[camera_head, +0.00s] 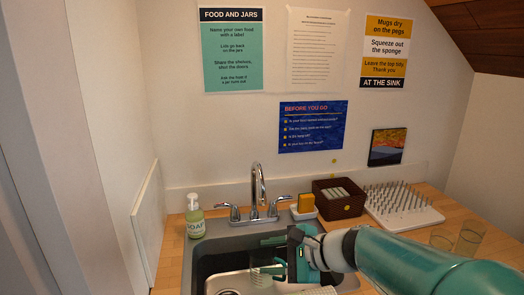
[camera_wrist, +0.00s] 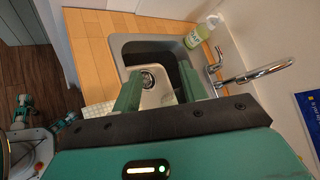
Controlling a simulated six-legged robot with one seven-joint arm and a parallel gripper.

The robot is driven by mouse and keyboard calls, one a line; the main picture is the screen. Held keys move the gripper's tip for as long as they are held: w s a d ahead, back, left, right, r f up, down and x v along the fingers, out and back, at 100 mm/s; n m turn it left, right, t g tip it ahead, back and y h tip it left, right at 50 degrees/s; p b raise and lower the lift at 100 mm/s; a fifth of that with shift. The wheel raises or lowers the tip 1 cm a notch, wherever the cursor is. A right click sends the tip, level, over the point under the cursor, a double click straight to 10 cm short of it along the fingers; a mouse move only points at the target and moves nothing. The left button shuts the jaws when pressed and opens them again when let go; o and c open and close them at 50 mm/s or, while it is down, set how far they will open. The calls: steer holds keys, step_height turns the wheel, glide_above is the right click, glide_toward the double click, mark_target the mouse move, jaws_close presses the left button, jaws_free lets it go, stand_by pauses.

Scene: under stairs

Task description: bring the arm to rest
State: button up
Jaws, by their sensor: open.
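My arm reaches in from the right in the head view, and my gripper (camera_head: 262,257) is over the sink (camera_head: 205,246). In the wrist view the two green fingers of my gripper (camera_wrist: 160,88) stand apart with nothing between them. The sink basin (camera_wrist: 152,47) and its round drain lie beyond the fingers. My gripper hides part of the basin in both views.
The chrome faucet (camera_head: 258,188) rises behind the sink, close to my gripper. A soap bottle (camera_head: 195,216) stands left. A sponge holder (camera_head: 304,207), dark basket (camera_head: 340,205), peg rack (camera_head: 402,204) and glasses (camera_head: 469,238) line the right counter. Posters cover the wall.

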steer(key=s+d+f+n+h, duration=0.1)
steer(key=s+d+n+h, duration=0.9)
steer(key=s, duration=0.7)
steer(key=d+n, duration=0.3)
steer(key=n, duration=0.1)
steer(key=shift+f+g+h, duration=0.3)
steer(key=shift+f, duration=0.1)
